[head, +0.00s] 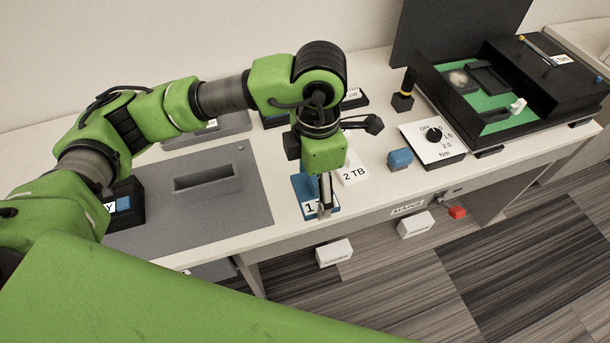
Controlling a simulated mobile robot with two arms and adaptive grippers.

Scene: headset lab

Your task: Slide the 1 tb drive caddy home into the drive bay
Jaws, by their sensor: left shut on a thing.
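The 1 TB drive caddy (303,193) is blue with a white label that shows a "1". It is at the front edge of the table, partly covered by my left gripper (325,209). My left gripper points down and is shut on the caddy near its label. I cannot tell whether the caddy still touches the table. The drive bay seems to be the dark slot in the grey block (240,205) to the left of the caddy. The slot looks empty. My right gripper is not in view.
A blue block (400,160) and a dial on a white-topped stand (434,150) are to the right. A black tray with a green floor (474,100) stands farther right. My arm spans above the block.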

